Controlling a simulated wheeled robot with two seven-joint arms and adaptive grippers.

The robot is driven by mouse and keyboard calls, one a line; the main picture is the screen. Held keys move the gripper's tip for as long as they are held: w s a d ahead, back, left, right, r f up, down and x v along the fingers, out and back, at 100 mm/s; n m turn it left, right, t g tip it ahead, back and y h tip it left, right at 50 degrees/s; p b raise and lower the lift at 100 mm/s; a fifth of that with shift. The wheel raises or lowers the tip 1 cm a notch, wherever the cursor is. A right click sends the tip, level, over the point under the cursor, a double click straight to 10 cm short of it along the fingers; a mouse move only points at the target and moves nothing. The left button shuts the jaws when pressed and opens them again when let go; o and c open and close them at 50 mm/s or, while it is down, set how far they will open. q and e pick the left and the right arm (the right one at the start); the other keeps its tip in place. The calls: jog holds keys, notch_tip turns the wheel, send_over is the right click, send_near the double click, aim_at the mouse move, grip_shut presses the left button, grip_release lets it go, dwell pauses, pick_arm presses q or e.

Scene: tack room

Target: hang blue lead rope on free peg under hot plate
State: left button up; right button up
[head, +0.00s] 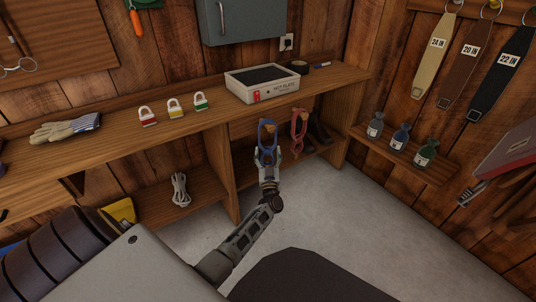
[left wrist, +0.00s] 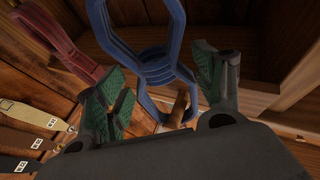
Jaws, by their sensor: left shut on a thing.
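The blue lead rope (head: 261,134) is a coiled loop just below the shelf edge, under the hot plate (head: 262,84). My left gripper (head: 267,158) is shut on its lower part. In the left wrist view the blue rope (left wrist: 135,72) passes between the green-padded fingers of the left gripper (left wrist: 163,88). A wooden peg (left wrist: 180,106) shows within the outline of one blue loop; I cannot tell whether the loop is around it or only in front of it. A red rope (head: 298,132) hangs just right of the blue one. My right gripper is not in view.
A dark hanging item (head: 319,131) is right of the red rope. The shelf (head: 215,112) above holds padlocks, gloves and a tape roll. An upright divider (head: 222,178) stands left of my gripper. The floor (head: 340,215) at the right is clear.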

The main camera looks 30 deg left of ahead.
pick_arm(q)
jog(key=shift+a+f, duration=0.1)
jog(key=o, duration=1.3)
jog(key=v, duration=1.2)
jog(key=shift+h, duration=0.3)
